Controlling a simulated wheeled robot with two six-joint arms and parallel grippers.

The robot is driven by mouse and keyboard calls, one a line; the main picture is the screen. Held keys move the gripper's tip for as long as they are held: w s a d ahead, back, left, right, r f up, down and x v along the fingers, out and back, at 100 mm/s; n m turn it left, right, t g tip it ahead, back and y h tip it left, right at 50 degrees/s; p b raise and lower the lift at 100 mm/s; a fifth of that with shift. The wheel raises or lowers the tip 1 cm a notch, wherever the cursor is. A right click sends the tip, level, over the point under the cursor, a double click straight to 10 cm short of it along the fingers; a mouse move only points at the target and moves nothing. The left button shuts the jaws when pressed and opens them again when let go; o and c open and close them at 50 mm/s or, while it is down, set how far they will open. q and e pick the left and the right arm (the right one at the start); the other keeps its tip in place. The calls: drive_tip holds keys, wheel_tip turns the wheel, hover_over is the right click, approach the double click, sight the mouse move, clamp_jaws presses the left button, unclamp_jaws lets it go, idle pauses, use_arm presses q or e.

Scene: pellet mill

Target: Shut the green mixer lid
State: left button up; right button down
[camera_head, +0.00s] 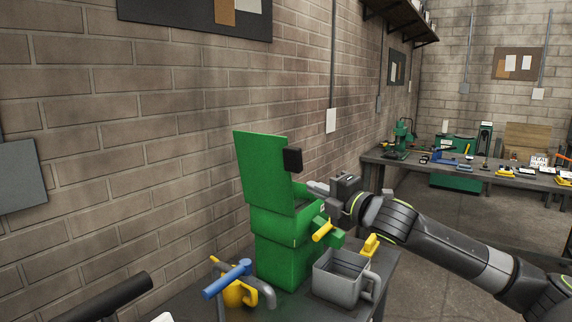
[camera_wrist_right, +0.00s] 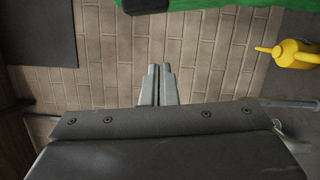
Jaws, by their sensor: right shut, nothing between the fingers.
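The green mixer (camera_head: 285,262) stands on the dark bench beside the brick wall. Its flat green lid (camera_head: 262,172) is raised, close to upright, with a black block (camera_head: 292,159) at its upper right edge. My right gripper (camera_head: 318,187) reaches in from the right, just right of the lid, below the black block. Its two grey fingers are together and empty, as the right wrist view (camera_wrist_right: 158,84) also shows. A green edge with a black part crosses the top of that view, apart from the fingertips. My left gripper is out of view.
A grey open container (camera_head: 340,278) stands in front of the mixer on the right. A blue-handled tool (camera_head: 227,279) and a yellow can (camera_head: 240,294) are at the mixer's front left. Another bench (camera_head: 470,168) with several tools stands farther back right.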

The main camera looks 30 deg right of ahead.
sight(296, 167)
drive_tip(key=w+p, duration=0.2)
drive_tip(key=w, duration=0.1)
drive_tip(key=w+r+p, duration=0.1)
drive_tip(key=w+p, duration=0.1)
drive_tip(key=w, duration=0.2)
drive_tip(key=w+r+p, duration=0.1)
drive_tip(key=w+p, duration=0.1)
drive_tip(key=w, duration=0.1)
drive_tip(key=shift+w, duration=0.3)
drive_tip(key=shift+w+d+p, duration=0.1)
drive_tip(key=shift+d+p, duration=0.2)
drive_tip(key=shift+d, duration=0.5)
drive_tip(key=shift+w, duration=0.1)
